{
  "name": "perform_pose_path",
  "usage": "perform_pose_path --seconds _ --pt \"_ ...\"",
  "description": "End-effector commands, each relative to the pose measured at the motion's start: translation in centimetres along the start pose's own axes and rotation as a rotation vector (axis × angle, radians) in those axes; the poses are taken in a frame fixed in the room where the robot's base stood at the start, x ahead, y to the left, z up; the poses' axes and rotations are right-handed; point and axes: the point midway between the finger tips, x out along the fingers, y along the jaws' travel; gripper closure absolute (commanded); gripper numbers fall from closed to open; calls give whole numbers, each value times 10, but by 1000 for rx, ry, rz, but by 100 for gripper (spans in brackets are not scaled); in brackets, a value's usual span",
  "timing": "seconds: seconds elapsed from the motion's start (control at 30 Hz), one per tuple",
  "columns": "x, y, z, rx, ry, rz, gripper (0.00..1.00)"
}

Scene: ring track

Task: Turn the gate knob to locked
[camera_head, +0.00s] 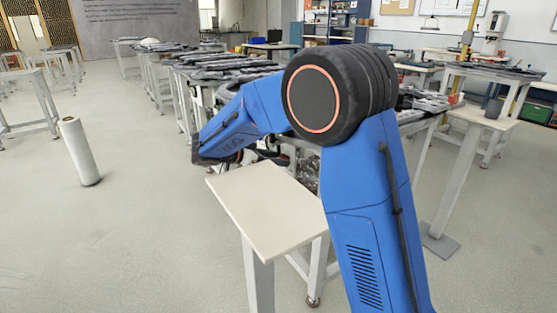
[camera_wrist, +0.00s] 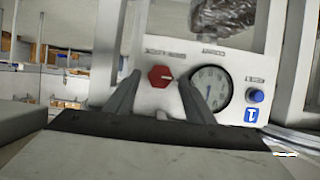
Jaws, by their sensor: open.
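A red knob (camera_wrist: 160,77) is on a pale upright panel (camera_wrist: 185,62) in the wrist view. The knob has a light mark pointing to the right. The label above it is too blurred to read, so I cannot tell which position the mark stands for. My gripper (camera_wrist: 159,84) is open, with one finger on each side of the knob in the picture. I cannot tell whether the fingers reach it or touch it. In the camera_head view my blue arm covers the panel and knob, and my gripper is not clearly visible.
A round gauge (camera_wrist: 210,88) and a blue knob (camera_wrist: 256,96) sit right of the red knob. A small pale table (camera_head: 262,205) stands by my arm, a white cylinder (camera_head: 79,152) at left. The left floor is mostly clear.

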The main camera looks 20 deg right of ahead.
Motion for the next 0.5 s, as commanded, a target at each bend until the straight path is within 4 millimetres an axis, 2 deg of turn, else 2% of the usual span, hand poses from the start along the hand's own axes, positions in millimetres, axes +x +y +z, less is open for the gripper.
perform_pose_path --seconds 0.17,0.47,0.5 --pt "12 0 0 1 0 0 51" --pt "14 0 0 0 0 0 51" --pt "14 0 0 0 0 0 56"
